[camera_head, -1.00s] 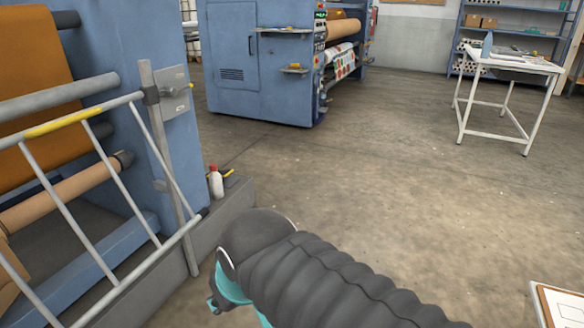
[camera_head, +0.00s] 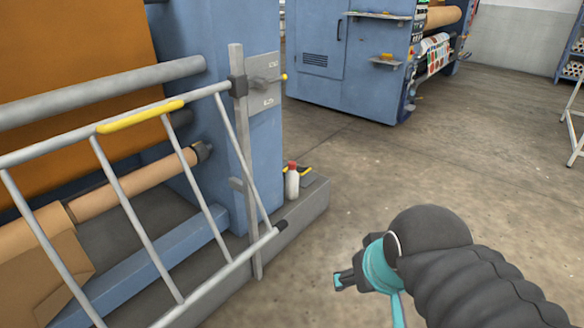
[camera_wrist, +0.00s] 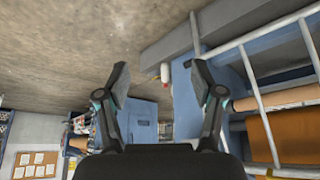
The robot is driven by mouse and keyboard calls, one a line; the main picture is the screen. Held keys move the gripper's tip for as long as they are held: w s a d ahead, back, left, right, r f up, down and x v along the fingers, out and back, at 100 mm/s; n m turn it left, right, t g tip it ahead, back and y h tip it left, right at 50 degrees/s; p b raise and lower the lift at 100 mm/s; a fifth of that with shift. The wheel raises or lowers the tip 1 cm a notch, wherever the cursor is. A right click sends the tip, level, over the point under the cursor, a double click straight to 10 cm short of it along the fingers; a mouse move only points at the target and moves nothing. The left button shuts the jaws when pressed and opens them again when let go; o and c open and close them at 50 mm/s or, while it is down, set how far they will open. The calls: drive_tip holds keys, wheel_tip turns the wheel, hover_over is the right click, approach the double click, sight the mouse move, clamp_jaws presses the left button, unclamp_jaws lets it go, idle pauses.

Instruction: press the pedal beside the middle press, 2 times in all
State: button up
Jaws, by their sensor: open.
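No pedal can be made out in either view. A blue press (camera_head: 262,140) with an orange sheet (camera_head: 60,60) and rollers stands close on the left. A second blue press (camera_head: 345,70) stands further back. I cannot tell which one is the middle press. My gripper (camera_head: 343,281) is over the floor at lower right, to the right of the near press's grey plinth (camera_head: 300,218). In the wrist view my gripper (camera_wrist: 158,75) shows two spread fingers with nothing between them. The wrist picture is upside down, with floor at the top.
A barred gate with a yellow grip (camera_head: 140,116) runs along the front of the near press. A white bottle with a red cap (camera_head: 292,181) stands on the plinth. The concrete floor (camera_head: 400,170) between is clear.

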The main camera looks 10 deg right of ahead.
drive_tip(key=shift+d, duration=0.25)
